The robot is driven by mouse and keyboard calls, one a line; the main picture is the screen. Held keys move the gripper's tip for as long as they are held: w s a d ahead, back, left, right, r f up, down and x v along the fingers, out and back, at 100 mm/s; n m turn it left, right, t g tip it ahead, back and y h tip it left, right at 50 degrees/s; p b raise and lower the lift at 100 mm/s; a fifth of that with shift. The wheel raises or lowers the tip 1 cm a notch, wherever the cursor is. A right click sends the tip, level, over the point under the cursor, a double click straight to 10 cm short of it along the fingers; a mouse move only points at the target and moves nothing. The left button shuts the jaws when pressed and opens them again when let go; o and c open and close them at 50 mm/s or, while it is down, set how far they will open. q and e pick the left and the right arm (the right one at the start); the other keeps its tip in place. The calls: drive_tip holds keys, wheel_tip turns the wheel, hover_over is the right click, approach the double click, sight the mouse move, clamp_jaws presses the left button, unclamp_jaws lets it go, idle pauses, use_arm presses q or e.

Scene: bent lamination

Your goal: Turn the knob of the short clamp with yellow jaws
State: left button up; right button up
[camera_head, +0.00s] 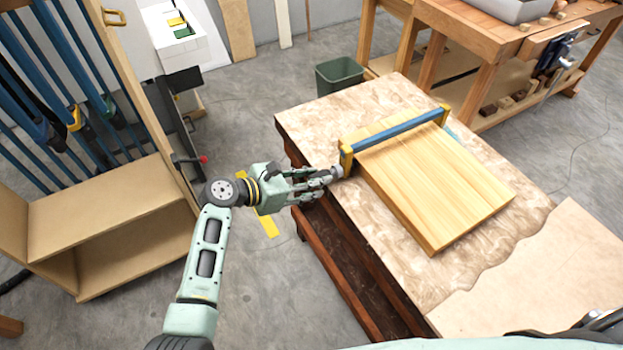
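The short clamp has a blue bar (398,131) and yellow jaws, and lies across the far part of a striped wooden board. Its near yellow jaw (346,158) stands at the board's left edge, and its other yellow jaw (442,115) is at the far right corner. A small grey knob (337,171) sticks out to the left of the near jaw. My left gripper (327,179) reaches in from the left with its fingertips at the knob. The fingers partly hide the knob, and their grip on it is unclear. A dark part (604,319) at the lower right edge may belong to my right gripper.
The wooden board (440,185) lies on a marbled worktable (300,120). A shelf unit (110,212) with long blue clamps stands at the left. A green bin (339,78) and another workbench (480,50) are behind. A pale sheet (550,270) covers the table's near right.

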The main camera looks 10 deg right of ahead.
use_arm(q)
drive_tip(key=c, duration=0.6)
drive_tip(key=shift+c, duration=0.2)
drive_tip(key=shift+m+t+p, duration=0.6)
drive_tip(key=shift+m+t, duration=0.1)
drive_tip(key=shift+m, duration=0.3)
drive_tip(key=shift+s+m+t+y+b, duration=0.1)
drive_tip(key=shift+m+t+y+b, duration=0.25)
drive_tip(key=shift+m+t, duration=0.6)
drive_tip(key=shift+m, duration=0.45)
drive_tip(key=shift+r, duration=0.1)
drive_tip(key=o, duration=1.1)
drive_tip(key=shift+c, duration=0.2)
